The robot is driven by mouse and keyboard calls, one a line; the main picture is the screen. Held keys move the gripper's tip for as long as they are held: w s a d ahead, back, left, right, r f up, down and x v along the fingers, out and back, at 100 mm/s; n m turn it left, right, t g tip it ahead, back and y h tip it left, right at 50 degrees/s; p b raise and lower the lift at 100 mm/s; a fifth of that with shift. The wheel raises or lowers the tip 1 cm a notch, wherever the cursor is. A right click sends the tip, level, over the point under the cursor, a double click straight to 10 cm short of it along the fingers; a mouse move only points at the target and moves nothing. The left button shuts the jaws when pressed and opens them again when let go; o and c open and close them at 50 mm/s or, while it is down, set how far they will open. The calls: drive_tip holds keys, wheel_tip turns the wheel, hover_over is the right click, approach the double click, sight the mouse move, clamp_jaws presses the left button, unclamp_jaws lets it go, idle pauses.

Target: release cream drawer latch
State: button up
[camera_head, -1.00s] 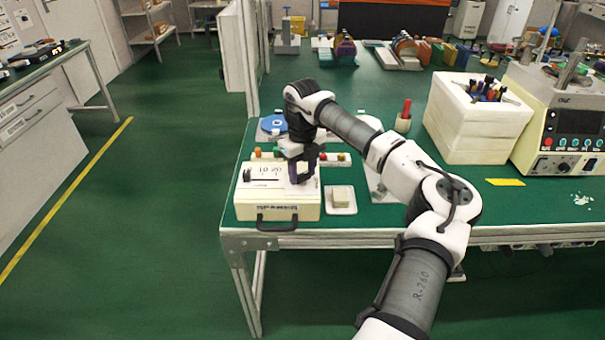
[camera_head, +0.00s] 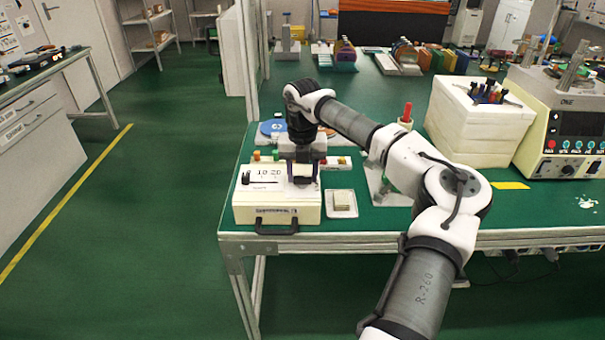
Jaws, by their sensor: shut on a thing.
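The cream drawer unit (camera_head: 262,209) sits at the front left corner of the green table. It has a black handle (camera_head: 276,229) low on its front and a scale marked with numbers on top. A small black piece (camera_head: 245,178) stands at the left of its top. My gripper (camera_head: 303,181) points down at the right end of the top and is shut on a small part there. The fingers hide that part, so I cannot see clearly whether it is the latch. The drawer front looks flush with the unit.
A small pale block on a plate (camera_head: 342,203) lies just right of the unit. Small coloured knobs (camera_head: 257,155) and a blue disc (camera_head: 270,129) are behind it. A white foam box (camera_head: 465,125) and an instrument (camera_head: 575,135) stand further right.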

sight(302, 177)
idle(0.4)
drive_tip(key=o, duration=1)
wheel_tip(302, 177, up, 14)
drive_tip(key=shift+f+b, duration=0.1)
drive_tip(key=shift+b, duration=0.7)
